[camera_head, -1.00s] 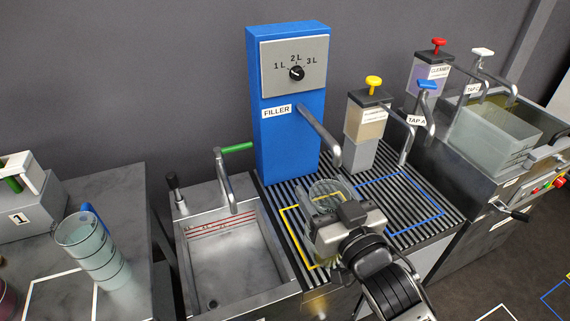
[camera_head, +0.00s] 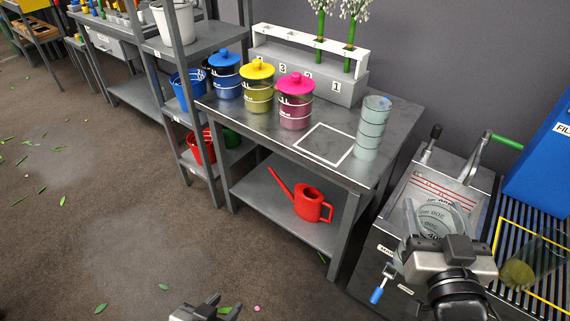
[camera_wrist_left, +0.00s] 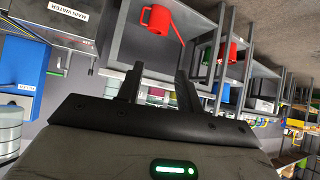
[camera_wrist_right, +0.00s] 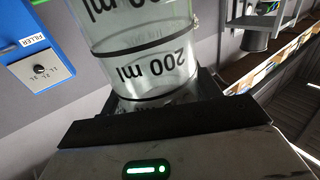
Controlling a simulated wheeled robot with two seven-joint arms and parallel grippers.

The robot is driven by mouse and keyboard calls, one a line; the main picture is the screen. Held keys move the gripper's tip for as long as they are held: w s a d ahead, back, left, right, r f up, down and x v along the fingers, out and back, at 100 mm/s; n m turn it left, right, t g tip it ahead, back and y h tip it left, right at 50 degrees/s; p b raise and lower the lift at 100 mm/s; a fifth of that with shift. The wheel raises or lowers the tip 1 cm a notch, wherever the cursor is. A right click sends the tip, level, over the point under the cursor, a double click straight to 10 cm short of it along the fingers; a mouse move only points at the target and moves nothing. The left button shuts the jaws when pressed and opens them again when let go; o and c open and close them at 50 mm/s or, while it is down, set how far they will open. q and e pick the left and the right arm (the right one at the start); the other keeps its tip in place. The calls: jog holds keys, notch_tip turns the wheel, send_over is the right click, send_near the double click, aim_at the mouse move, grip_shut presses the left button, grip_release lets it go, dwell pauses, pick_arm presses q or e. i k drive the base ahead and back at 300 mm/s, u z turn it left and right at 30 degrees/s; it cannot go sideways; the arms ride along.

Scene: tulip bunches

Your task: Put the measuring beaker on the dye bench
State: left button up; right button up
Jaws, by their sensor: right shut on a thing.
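The measuring beaker is a clear, marked vessel (camera_head: 440,219) in my right gripper (camera_head: 440,247), which is shut on it and holds it over the sink area. In the right wrist view the beaker (camera_wrist_right: 150,62) shows black "200 ml" marks, upside down in that picture. The dye bench (camera_head: 405,103) is the grey table left of the sink, with a white square outline (camera_head: 323,145) bare on its top. My left gripper (camera_head: 200,312) is low at the bottom edge; the left wrist view shows its fingers (camera_wrist_left: 156,88) apart and empty.
Blue (camera_head: 224,76), yellow (camera_head: 257,86) and pink (camera_head: 295,100) lidded jars stand left of the outline. A tall banded pale cylinder (camera_head: 371,128) stands right of it. A numbered rack (camera_head: 305,75) is behind. The sink (camera_head: 430,185) lies between bench and filler grating.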

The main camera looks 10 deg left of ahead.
aim_at(327, 142)
jog(key=z, duration=1.05)
jog(key=k, duration=0.2)
jog(key=u, duration=2.6)
jog(key=i, duration=1.5)
jog(key=z, duration=1.3)
jog(key=i, duration=0.75)
jog(key=z, duration=0.8)
